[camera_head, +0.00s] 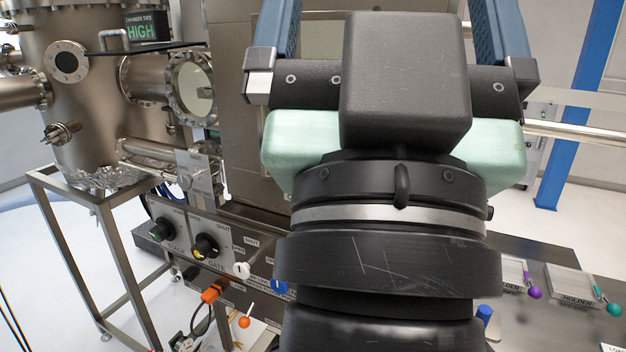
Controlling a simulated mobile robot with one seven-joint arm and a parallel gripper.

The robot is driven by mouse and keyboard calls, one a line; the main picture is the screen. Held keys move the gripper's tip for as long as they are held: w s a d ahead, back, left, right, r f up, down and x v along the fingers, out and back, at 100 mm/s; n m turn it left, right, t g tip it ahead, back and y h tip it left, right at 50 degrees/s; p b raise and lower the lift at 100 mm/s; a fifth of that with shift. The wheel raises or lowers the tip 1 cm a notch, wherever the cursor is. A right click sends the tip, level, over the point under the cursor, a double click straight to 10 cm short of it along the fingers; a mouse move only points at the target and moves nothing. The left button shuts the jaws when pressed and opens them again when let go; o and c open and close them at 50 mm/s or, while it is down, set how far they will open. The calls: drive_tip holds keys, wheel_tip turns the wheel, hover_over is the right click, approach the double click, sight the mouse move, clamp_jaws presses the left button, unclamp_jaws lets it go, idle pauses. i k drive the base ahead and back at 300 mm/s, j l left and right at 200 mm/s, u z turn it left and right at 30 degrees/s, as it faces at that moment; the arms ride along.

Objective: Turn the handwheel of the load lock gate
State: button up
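My gripper (393,8) fills the middle and right of the head view, seen from behind. Its two blue fingers stand wide apart and run out of the top edge, so their tips are not seen. Nothing shows held between the visible parts of them.
A large steel vessel (95,95) with flanges and a round window (195,88) stands on a metal frame (72,238) at left. A lit sign (141,28) reads HIGH. Holders with a purple knob (534,292) and a teal knob (613,310) lie at lower right.

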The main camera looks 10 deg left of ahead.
sight(205, 246)
drive_tip(key=i+j, duration=0.1)
drive_tip(key=j, duration=0.35)
drive_tip(key=i+j, duration=0.1)
drive_tip(key=j, duration=0.4)
drive_tip(key=i+j, duration=0.1)
drive_tip(key=j, duration=0.8)
drive_tip(key=i, duration=0.05)
